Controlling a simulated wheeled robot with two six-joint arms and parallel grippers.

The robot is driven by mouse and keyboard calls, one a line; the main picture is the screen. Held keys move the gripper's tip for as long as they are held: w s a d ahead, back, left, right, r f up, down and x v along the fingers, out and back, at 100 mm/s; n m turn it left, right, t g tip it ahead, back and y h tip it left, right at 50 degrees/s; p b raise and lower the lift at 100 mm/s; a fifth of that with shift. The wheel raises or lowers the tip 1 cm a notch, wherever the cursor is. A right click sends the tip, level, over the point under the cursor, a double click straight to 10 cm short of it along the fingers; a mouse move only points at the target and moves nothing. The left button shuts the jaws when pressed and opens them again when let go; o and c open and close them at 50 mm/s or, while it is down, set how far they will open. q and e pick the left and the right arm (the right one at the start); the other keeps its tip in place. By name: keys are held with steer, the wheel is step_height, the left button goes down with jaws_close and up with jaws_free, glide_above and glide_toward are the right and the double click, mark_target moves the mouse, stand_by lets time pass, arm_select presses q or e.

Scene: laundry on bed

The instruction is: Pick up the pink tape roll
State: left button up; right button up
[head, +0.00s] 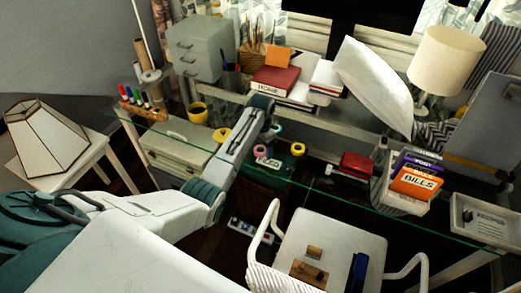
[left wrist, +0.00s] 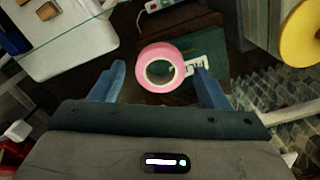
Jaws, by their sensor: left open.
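The pink tape roll (head: 260,151) lies on the glass desk in the head view, beside a small label with dark letters. In the left wrist view the pink tape roll (left wrist: 158,51) shows as a ring between the tips of my left gripper (left wrist: 158,76). The two blue fingers are spread apart, one on each side of the roll, with nothing clamped. I cannot tell how high they are above it. In the head view my left gripper (head: 270,130) is at the far end of my arm, close to the roll. My right gripper is not in view.
Yellow tape rolls (head: 221,135) and (head: 298,149) lie either side of the pink one. A yellow mug (head: 198,112), a red stapler (head: 357,163) and an orange bills folder (head: 416,182) stand on the desk. A white chair (head: 330,240) is in front.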

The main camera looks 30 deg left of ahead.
arm_select(q)
steer(key=shift+c, duration=0.4)
steer(key=c, duration=1)
steer(key=shift+r, duration=0.2)
